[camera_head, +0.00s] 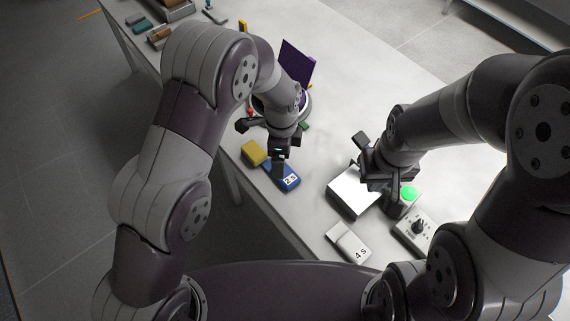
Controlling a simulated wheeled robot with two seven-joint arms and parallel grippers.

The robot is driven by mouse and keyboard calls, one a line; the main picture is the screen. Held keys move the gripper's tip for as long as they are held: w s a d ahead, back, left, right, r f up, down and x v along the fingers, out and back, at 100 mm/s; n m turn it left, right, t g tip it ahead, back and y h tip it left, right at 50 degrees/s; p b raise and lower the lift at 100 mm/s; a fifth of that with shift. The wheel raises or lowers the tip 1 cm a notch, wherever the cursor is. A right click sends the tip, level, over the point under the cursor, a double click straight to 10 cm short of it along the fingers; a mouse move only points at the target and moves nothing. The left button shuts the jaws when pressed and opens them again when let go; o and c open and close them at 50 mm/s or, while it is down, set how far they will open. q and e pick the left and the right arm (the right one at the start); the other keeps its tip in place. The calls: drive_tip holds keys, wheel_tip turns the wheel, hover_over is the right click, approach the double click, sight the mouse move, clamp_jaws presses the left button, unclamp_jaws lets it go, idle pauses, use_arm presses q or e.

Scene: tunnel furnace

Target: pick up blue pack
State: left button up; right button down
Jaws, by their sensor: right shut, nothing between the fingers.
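The blue pack (289,181) lies on the white table near its front edge, with a white label reading "2 s". My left gripper (279,165) points down right over the blue pack and hides part of its upper end. Its fingers overlap the pack in the picture, so I cannot tell whether they touch it or how far apart they are. My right gripper (366,180) is shut and empty, over the white-topped box and beside the green button.
A yellow block (254,152) sits just left of the blue pack. The white-topped box (352,192), green button (409,193), knob panel (416,231) and white "4 s" pack (348,243) are to the right. A purple panel (298,64) stands behind my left gripper. The table's middle is clear.

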use_arm(q)
drive_tip(key=w+d+m, duration=0.1)
drive_tip(key=w+m, duration=0.1)
drive_tip(key=m, duration=0.2)
drive_tip(key=m+p, duration=0.2)
drive_tip(key=m, duration=0.2)
hover_over(286, 172)
wheel_tip(286, 172, down, 6)
drive_tip(key=shift+r, duration=0.1)
drive_tip(key=f+p, duration=0.1)
drive_tip(key=f, duration=0.2)
drive_tip(key=f+p, duration=0.1)
drive_tip(key=f, duration=0.1)
drive_tip(key=shift+s+a+p, duration=0.15)
drive_tip(key=shift+a+p, duration=0.1)
drive_tip(key=shift+p, duration=0.05)
drive_tip(key=shift+f, duration=0.35)
drive_tip(key=c, duration=1.2)
use_arm(e)
drive_tip(key=r, duration=0.4)
drive_tip(key=shift+s+a+r, duration=0.15)
drive_tip(key=shift+s+r, duration=0.1)
drive_tip(key=shift+r, duration=0.15)
